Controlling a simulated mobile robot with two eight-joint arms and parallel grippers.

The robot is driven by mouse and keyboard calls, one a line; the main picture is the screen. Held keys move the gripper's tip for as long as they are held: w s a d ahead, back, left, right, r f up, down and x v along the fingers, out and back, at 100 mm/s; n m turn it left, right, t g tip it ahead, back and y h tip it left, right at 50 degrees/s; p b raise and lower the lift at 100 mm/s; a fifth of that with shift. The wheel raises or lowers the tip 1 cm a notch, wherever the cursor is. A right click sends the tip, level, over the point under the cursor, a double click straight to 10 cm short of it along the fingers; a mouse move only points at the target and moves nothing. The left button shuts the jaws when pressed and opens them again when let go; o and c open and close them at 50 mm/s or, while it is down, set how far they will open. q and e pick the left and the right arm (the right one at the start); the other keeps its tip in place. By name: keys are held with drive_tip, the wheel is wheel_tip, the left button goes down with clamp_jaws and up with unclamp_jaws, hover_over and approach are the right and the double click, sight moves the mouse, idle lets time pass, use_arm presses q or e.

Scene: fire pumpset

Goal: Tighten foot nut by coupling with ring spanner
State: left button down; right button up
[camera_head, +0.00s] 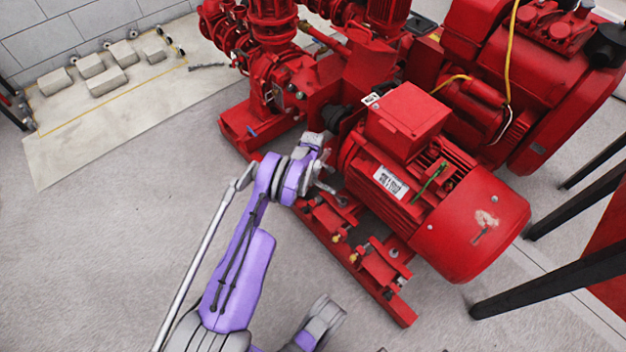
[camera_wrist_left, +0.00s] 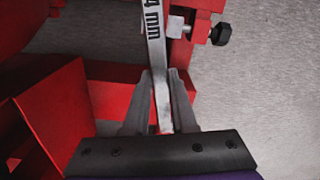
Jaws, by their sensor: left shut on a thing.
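My left gripper (camera_head: 322,178) is at the near side of the red motor (camera_head: 440,190), beside its foot at the coupling end. In the left wrist view its fingers (camera_wrist_left: 160,88) are shut on the flat shank of a grey metal spanner (camera_wrist_left: 156,45), with part of a size mark ending in "4 mm" showing. The spanner's far end runs out of the top of that view, so its ring and any nut in it are hidden. A grey bolt or nut (camera_wrist_left: 177,27) shows just right of the shank; I cannot tell if they touch. My right gripper is not seen.
The red base rail (camera_head: 350,255) runs along the motor's near side, with brass-coloured fittings. A black-ended screw (camera_wrist_left: 221,34) sticks out at right in the wrist view. Dark bars (camera_head: 550,285) stand at right. Grey floor (camera_head: 130,240) is open at left.

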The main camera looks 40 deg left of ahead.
use_arm(q)
drive_tip(key=shift+r+p, duration=0.65)
drive_tip(key=shift+r, duration=1.2)
